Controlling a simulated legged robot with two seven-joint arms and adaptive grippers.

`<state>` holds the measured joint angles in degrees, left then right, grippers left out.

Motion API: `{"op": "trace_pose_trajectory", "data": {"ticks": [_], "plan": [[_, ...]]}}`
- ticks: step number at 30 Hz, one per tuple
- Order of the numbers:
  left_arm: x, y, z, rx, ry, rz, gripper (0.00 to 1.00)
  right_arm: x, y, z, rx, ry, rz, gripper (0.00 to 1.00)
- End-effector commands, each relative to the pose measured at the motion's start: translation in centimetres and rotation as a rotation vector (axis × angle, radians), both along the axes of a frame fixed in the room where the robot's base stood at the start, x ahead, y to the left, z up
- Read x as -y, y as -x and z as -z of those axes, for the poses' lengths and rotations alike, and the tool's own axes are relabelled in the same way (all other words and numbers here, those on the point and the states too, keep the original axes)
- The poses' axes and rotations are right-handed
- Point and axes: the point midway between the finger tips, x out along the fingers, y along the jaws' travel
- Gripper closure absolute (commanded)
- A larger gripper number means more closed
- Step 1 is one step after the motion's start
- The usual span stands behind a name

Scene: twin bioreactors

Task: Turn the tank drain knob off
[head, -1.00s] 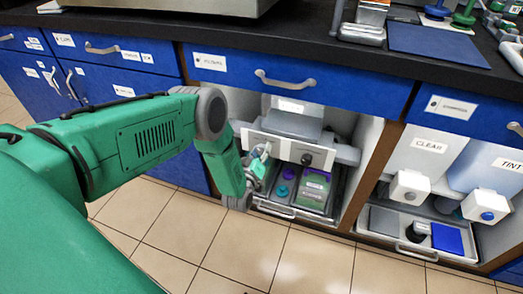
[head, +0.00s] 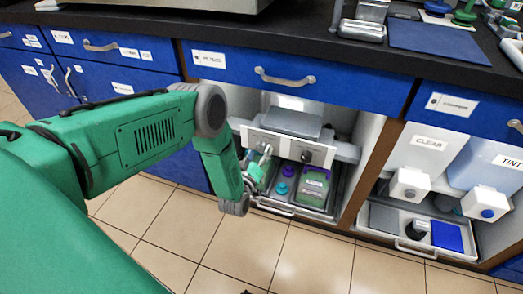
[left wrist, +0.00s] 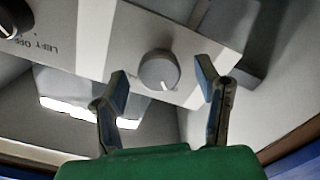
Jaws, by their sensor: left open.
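A pale control panel (head: 251,139) sits in the open cabinet bay below the counter. A round grey knob (left wrist: 158,70) with a white pointer line shows on it in the left wrist view. My left gripper (left wrist: 162,80) is open, with one finger on each side of this knob, and gaps show between fingers and knob. In the head view my left gripper (head: 260,160) is at the panel's left part and hides the grey knob. A black knob (head: 306,158) sits farther right on the panel; a dark knob (left wrist: 10,20) beside lettering reading "LEFT OFF" shows in the wrist view. My right gripper is not in view.
Below the panel a tray (head: 273,210) holds purple and teal items and a green box (head: 314,187). A blue drawer (head: 230,66) overhangs the bay. Clear and tint containers (head: 420,150) stand in the right bay. The tiled floor in front is open.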

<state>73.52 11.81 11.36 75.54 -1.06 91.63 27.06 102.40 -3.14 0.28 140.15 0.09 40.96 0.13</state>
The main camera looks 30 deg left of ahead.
Motion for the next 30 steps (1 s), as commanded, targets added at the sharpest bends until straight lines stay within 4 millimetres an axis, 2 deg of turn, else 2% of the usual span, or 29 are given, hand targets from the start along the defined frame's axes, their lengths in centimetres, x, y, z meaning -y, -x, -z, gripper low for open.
{"op": "trace_pose_trajectory", "data": {"ticks": [9,15,20,30], "plan": [[1.6,6.7,0.2,-0.008,0.002,0.002,0.42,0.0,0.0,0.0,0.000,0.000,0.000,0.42],[2.3,9.2,0.2,-0.006,0.003,0.002,0.42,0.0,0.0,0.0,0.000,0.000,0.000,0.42],[2.4,9.8,0.2,-0.005,0.002,0.003,0.42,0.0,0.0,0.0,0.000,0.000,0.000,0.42],[2.4,9.8,0.2,-0.005,0.002,0.003,0.42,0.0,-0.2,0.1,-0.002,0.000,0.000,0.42]]}}
